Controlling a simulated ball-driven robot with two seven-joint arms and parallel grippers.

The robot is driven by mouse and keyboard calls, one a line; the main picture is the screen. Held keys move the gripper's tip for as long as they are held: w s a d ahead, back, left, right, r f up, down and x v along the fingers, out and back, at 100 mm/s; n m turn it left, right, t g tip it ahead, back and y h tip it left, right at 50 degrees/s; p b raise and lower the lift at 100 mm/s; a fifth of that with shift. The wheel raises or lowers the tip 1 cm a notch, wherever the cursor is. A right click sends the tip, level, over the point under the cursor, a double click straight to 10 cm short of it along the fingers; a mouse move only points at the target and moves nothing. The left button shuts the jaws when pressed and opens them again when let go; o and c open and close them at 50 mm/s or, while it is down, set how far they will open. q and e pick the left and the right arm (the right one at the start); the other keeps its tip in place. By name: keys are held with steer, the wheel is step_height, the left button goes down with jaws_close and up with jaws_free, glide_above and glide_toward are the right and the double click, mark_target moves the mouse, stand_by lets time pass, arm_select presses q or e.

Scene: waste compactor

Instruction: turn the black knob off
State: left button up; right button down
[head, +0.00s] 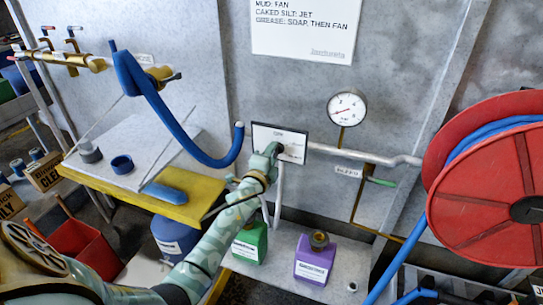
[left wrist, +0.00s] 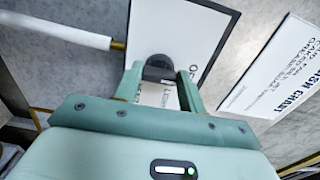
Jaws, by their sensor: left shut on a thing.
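The black knob (left wrist: 158,67) sits on a white, dark-edged plate (left wrist: 198,28) on the grey wall. In the left wrist view, it is between the two green fingers of my left gripper (left wrist: 158,82), which are shut on it. In the head view, my left gripper (head: 274,150) reaches the lower middle of the plate (head: 296,134) and hides most of the knob. The plate's lettering is partly covered, and I cannot tell which way the knob points. My right gripper is not in view.
A red hose reel (head: 470,200) stands at the right. A round gauge (head: 347,109) and a grey pipe (head: 365,155) are right of the plate. A blue hose (head: 180,125) hangs to its left. Green (head: 250,243) and purple (head: 314,262) jugs stand below.

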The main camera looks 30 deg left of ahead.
arm_select(q)
steer(key=shift+f, duration=0.1)
steer(key=o, duration=1)
steer(key=shift+s, duration=0.1)
steer(key=p+v, duration=0.2)
steer(key=v, duration=1.4)
steer(key=shift+s+d, duration=0.1)
steer(key=shift+d, duration=0.05)
steer(key=shift+n, duration=0.3)
